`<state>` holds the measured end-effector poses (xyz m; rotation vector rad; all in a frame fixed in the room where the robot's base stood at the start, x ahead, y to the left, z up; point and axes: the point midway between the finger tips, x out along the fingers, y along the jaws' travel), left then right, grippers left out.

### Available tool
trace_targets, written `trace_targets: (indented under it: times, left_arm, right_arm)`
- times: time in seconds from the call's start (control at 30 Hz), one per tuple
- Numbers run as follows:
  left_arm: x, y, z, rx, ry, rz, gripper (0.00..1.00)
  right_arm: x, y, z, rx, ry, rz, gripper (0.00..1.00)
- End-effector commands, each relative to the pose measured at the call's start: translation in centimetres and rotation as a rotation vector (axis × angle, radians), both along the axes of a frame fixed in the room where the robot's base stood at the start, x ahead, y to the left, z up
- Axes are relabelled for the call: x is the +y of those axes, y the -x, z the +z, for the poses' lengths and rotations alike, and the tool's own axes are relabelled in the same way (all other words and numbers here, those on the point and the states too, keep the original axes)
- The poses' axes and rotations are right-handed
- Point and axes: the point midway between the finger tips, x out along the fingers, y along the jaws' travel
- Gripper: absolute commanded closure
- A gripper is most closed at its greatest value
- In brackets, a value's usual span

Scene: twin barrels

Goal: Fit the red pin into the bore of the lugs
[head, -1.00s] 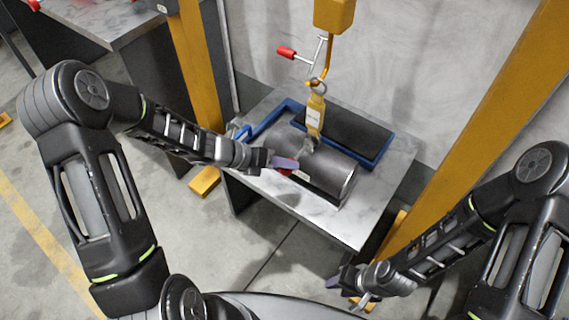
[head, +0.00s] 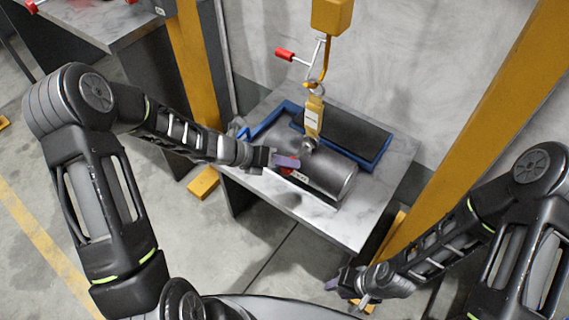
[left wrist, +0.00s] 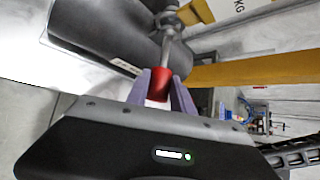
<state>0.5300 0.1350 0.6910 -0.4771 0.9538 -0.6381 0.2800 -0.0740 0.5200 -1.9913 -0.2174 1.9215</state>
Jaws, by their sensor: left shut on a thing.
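My left gripper (head: 285,161) is shut on the red pin (head: 288,173) beside the dark barrel (head: 325,178). In the left wrist view the purple fingers grip the pin's red head (left wrist: 160,85). A metal shaft runs from the head up to the grey lugs (left wrist: 166,17) next to the barrel. How far the shaft tip is in the bore cannot be told. In the head view the lugs (head: 307,144) are small, below a yellow tagged link (head: 313,117). My right gripper (head: 348,288) is at the lower right, empty, its fingers apart.
The barrel lies on a marble-topped table (head: 340,228) with a blue frame (head: 380,155) around a dark recess. A yellow hoist block (head: 331,15) and hook hang above, with a red-ended bar (head: 284,54) beside them. Yellow posts (head: 490,115) stand on both sides.

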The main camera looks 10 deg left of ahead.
Motion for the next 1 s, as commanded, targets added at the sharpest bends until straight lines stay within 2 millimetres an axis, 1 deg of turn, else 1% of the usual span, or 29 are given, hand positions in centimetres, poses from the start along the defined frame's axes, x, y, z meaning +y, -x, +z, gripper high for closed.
trace_targets:
  times: [1.0]
  left_arm:
    - [-1.0, -2.4, 0.0, -0.001, 0.000, 0.000, 1.00]
  right_arm:
    - [0.0, 0.0, 0.1, 0.000, 0.000, 0.000, 0.64]
